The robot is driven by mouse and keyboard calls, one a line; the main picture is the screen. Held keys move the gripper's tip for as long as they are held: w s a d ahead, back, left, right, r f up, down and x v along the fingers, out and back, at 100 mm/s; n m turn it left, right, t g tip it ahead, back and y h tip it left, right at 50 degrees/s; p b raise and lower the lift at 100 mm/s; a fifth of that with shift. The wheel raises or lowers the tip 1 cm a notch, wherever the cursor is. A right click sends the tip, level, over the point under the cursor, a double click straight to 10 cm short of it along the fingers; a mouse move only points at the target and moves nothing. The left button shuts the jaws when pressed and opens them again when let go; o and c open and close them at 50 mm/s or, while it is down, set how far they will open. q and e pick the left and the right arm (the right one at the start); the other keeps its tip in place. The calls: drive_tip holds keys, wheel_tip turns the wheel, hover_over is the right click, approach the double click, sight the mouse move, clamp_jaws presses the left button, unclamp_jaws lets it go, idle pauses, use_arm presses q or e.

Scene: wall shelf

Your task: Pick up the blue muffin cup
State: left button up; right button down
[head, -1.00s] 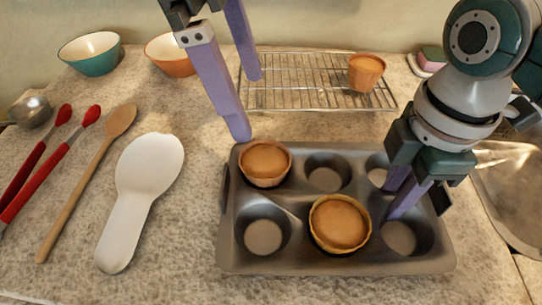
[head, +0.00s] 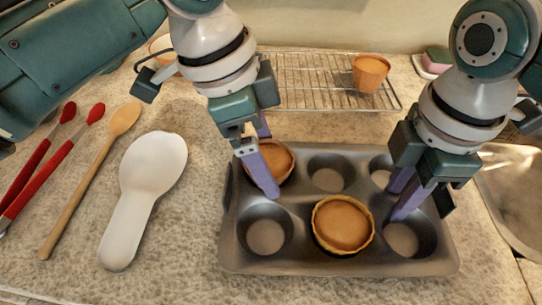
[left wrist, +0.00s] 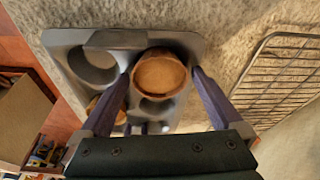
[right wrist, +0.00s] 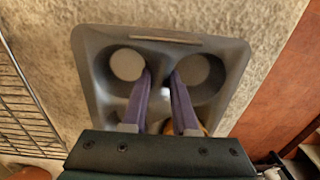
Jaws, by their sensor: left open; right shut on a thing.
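No blue muffin cup shows; the muffins in view are brown-orange. One muffin (head: 278,158) sits in the back-left well of the dark muffin tin (head: 300,208), partly hidden by my left gripper (head: 268,162). That gripper is open, its fingers on either side of this muffin, which also shows in the left wrist view (left wrist: 160,76). A second muffin (head: 342,224) sits in the front-middle well. My right gripper (head: 398,203) is shut on the tin's web between the two right-hand wells, as the right wrist view shows (right wrist: 160,75).
A wire rack (head: 315,82) behind the tin holds an orange cup (head: 370,73). A white spoon rest (head: 150,175), a wooden spoon (head: 90,180) and red-handled tongs (head: 50,165) lie to the left. A sink (head: 512,190) is at the right.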

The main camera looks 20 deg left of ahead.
use_arm(q)
drive_tip(key=shift+f, duration=0.1)
drive_tip(key=c, duration=1.1)
wheel_tip(320, 180, up, 10)
drive_tip(key=shift+r, duration=0.1)
use_arm(e)
drive_tip(key=c, duration=0.6)
unclamp_jaws()
use_arm(q)
drive_tip(key=shift+c, duration=0.2)
use_arm(e)
drive_tip(key=shift+r, duration=0.1)
